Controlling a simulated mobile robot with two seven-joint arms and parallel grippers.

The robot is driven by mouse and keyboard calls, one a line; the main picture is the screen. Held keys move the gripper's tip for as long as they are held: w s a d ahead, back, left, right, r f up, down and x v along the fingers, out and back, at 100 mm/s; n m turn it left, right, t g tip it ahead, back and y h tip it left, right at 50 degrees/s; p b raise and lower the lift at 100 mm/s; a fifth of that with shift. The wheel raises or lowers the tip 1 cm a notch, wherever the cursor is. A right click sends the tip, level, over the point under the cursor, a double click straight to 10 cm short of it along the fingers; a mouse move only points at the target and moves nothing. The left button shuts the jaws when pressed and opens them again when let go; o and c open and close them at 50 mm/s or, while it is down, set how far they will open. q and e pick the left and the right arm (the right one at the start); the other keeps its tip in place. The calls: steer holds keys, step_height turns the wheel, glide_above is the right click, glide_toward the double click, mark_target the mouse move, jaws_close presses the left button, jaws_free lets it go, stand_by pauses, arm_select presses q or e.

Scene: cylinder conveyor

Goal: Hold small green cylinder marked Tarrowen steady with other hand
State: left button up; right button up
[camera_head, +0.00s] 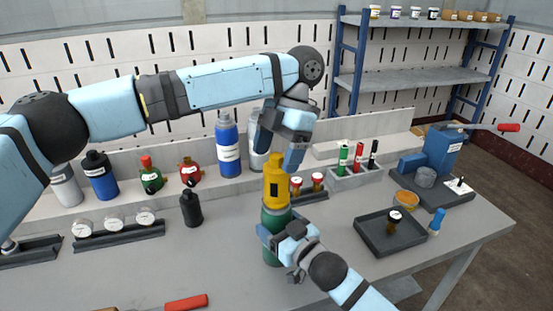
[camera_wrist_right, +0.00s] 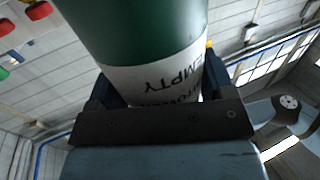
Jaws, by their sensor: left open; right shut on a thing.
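The small green cylinder (camera_head: 271,219) stands upright on the table with a yellow top part (camera_head: 276,185). My right gripper (camera_head: 274,238) is shut around its body from the front right. In the right wrist view the green cylinder (camera_wrist_right: 135,30) stands between the fingers. Its white label (camera_wrist_right: 160,80) reads EMPTY upside down; a second line is partly hidden by the gripper. My left gripper (camera_head: 278,153) is open, pointing down just above the yellow top. Whether its fingers touch the top cannot be told.
A blue bottle (camera_head: 228,145) and several smaller bottles line the back ledge. A black bottle (camera_head: 191,209) stands at left. A dark tray (camera_head: 372,243), a marker holder (camera_head: 357,178) and a blue vise (camera_head: 436,152) are at right. A red-handled tool (camera_head: 186,302) lies in front.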

arm_select(q)
steer(key=n+g+h, duration=0.1)
steer(key=n, duration=0.3)
steer(key=shift+n, duration=0.3)
steer(key=shift+n+h, duration=0.4)
steer(key=shift+n, duration=0.3)
steer(key=n+h, duration=0.1)
steer(key=n, duration=0.1)
steer(key=shift+n+g, duration=0.3)
steer(key=shift+n, duration=0.1)
steer(key=n+h, duration=0.1)
steer(key=n, duration=0.2)
steer(key=shift+n+h, duration=0.3)
steer(key=shift+n, duration=0.2)
steer(key=n+h, duration=0.1)
steer(key=n, duration=0.1)
steer(key=n+t, duration=0.1)
steer(key=n, duration=0.2)
steer(key=shift+h, duration=0.4)
